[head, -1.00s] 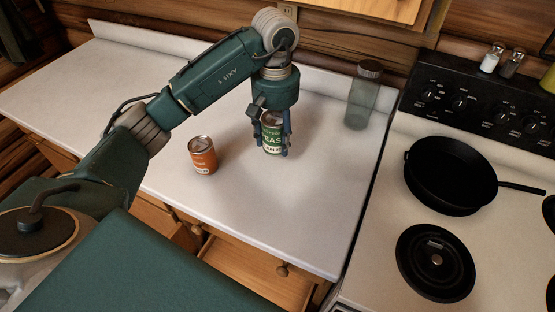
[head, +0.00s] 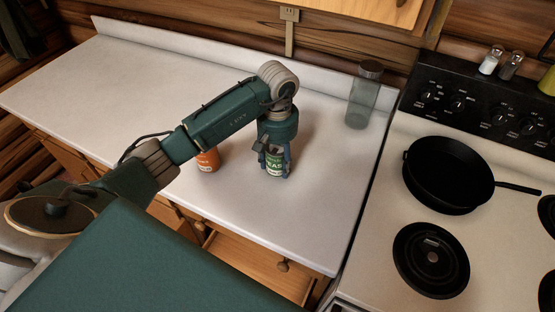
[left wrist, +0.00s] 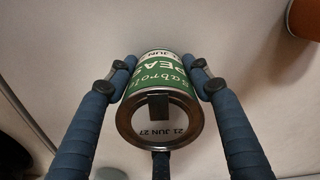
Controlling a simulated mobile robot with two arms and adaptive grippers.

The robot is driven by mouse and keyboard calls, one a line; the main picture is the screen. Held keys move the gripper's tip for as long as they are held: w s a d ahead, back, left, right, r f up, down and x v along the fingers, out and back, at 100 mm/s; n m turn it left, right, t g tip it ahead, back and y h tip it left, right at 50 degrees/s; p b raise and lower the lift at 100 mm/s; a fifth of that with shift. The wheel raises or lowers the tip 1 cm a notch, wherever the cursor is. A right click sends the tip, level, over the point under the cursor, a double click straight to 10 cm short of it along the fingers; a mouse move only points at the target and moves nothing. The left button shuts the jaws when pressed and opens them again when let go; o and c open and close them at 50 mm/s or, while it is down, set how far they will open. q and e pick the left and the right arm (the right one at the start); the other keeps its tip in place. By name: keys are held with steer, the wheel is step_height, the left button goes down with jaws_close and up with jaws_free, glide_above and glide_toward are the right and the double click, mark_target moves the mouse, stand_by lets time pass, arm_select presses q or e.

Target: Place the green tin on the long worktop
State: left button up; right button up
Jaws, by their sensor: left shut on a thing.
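The green tin (head: 274,162), labelled as peas, is upright between the fingers of my left gripper (head: 274,168), over the long worktop (head: 330,170). In the left wrist view the green tin (left wrist: 160,82) sits between the blue fingers of my left gripper (left wrist: 158,85), its lid facing the camera. The gripper is shut on it. I cannot tell whether the tin's base touches the worktop. My right gripper is not in view.
An orange tin (head: 208,159) stands left of the green tin, partly hidden by my left arm. A glass jar (head: 362,95) stands at the back right. The stove (head: 380,230) with a black pan (head: 450,172) is on the right. An open drawer (head: 260,268) juts out below.

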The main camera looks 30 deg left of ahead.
arm_select(q)
steer(key=shift+f, duration=0.2)
steer(key=o, duration=1.5)
steer(key=shift+r, duration=0.2)
steer(key=shift+r, duration=0.15)
step_height(320, 180, up, 6)
steer(key=b, duration=0.2)
steer(key=shift+w+r+b, duration=0.1)
steer(key=shift+b, duration=0.25)
step_height(320, 180, up, 4)
steer(key=shift+r, duration=0.8)
